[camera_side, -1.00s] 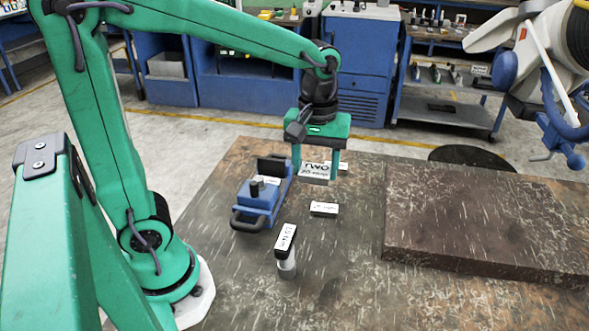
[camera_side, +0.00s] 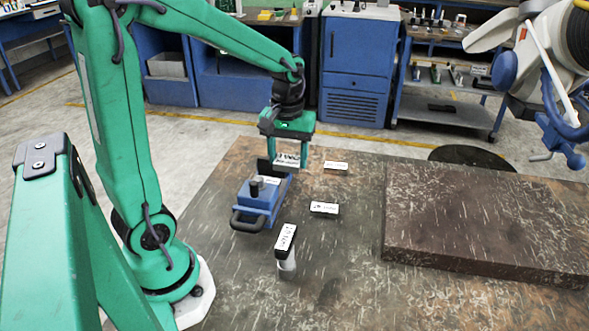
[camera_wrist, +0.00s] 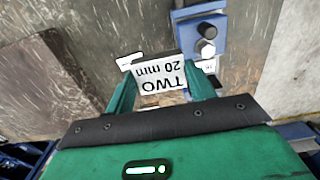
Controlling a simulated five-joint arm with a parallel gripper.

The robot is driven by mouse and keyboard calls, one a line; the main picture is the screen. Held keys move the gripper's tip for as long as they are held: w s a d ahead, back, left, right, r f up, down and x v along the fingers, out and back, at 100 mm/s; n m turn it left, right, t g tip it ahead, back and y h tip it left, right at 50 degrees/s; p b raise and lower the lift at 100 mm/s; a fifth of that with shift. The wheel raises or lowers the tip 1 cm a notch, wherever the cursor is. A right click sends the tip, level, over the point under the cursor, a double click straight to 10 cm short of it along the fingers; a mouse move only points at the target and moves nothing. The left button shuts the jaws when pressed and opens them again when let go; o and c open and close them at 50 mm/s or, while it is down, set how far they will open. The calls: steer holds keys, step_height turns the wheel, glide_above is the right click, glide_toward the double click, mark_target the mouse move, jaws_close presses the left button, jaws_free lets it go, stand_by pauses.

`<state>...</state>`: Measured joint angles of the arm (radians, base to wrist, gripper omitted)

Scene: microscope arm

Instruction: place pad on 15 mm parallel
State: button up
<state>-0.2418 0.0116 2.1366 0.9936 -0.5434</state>
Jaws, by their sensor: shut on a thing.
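My gripper (camera_side: 288,158) is shut on a light block marked "TWO 20 mm" (camera_side: 287,160), held beside the far end of the blue vise-like fixture (camera_side: 259,200). In the wrist view the block (camera_wrist: 160,76) sits between my green fingers (camera_wrist: 163,92), its label upside down. Whether it touches anything below is hard to tell. A black block with a white label (camera_side: 286,238) stands on a pale round post near the front; its writing is too small to read surely. No thing is clearly readable as the pad or the 15 mm parallel.
Two small white-labelled blocks lie on the worn table, one farther back (camera_side: 336,166) and one nearer (camera_side: 324,208). A thick dark slab (camera_side: 485,220) fills the right side. The table between the post and slab is clear.

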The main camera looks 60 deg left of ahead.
steer(key=shift+f, duration=0.2)
glide_above(267, 180)
step_height(267, 180, down, 7)
stand_by(0.4)
steer(key=shift+d+f, duration=0.1)
steer(key=shift+f, duration=1.9)
steer(key=shift+f, duration=0.2)
steer(key=o, duration=1.3)
steer(key=shift+r, duration=0.1)
step_height(267, 180, up, 12)
steer(key=shift+r, duration=0.1)
